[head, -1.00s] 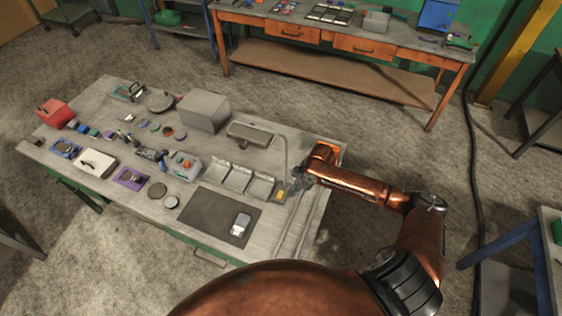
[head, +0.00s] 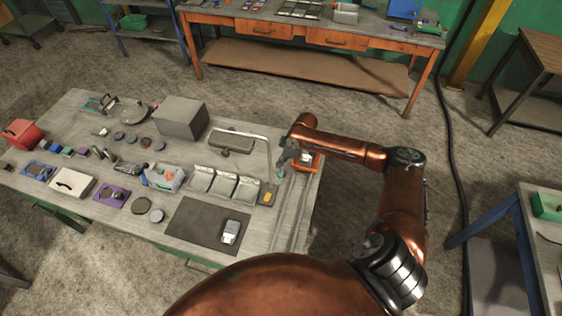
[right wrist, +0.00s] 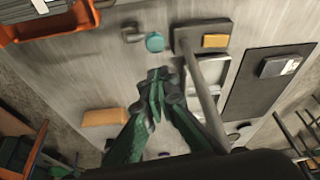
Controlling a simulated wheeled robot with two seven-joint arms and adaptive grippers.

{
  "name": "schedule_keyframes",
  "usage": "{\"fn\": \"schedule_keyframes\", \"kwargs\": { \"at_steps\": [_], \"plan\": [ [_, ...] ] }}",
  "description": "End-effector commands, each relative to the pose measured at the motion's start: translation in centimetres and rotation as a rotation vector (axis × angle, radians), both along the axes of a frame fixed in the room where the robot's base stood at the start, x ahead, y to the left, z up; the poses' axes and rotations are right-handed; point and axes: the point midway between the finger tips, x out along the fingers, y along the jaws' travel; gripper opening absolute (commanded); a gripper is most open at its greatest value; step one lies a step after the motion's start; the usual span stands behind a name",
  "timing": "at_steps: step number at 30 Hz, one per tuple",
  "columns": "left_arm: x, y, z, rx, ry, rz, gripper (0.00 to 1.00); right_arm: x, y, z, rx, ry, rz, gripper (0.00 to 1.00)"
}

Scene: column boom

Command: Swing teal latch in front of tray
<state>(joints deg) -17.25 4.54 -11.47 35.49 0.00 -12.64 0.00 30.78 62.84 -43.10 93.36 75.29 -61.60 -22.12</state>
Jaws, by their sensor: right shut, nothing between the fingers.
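The teal latch shows in the right wrist view as a round teal knob (right wrist: 154,42) beside a small grey bracket (right wrist: 131,33). In the head view a bit of teal (head: 281,173) shows just under my right gripper (head: 281,166). In the right wrist view my right gripper (right wrist: 157,78) is shut and empty, its green fingertips together just below the knob in the picture, with a small gap between. An orange tray (right wrist: 40,32) holding a grey ribbed thing lies left of the knob; it also shows in the head view (head: 317,165). My left gripper is out of view.
A column base with a yellow label (right wrist: 185,38) stands right of the knob, its bent grey pipe (right wrist: 205,92) rising close to my fingers. A tan block (right wrist: 104,117) lies lower left. Grey bins (head: 222,185) and a dark mat (head: 195,224) lie left of the gripper in the head view.

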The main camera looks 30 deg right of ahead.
Motion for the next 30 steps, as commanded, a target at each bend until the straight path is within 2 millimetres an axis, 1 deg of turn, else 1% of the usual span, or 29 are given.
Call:
{"fn": "schedule_keyframes", "kwargs": {
  "at_steps": [3,6,9,12,18,26,30],
  "plan": [
    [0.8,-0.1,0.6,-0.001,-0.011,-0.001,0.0,0.5,0.7,-2.0,0.002,0.002,-0.002,0.0],
    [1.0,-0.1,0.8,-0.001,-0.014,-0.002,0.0,0.8,1.0,-3.6,0.001,0.002,-0.002,0.0],
    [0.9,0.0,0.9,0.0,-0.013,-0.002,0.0,1.1,1.3,-4.7,0.002,0.002,-0.003,0.0],
    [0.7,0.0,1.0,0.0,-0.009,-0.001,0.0,1.2,1.4,-5.5,0.0,0.0,-0.004,0.0],
    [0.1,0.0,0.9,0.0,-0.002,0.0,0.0,1.3,1.5,-6.0,0.0,0.0,-0.003,0.0],
    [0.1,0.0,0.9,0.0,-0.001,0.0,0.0,1.3,1.6,-6.0,0.0,0.0,-0.001,0.0],
    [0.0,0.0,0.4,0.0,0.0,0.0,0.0,1.7,2.1,-6.0,0.001,-0.002,0.025,0.0]
  ]
}}
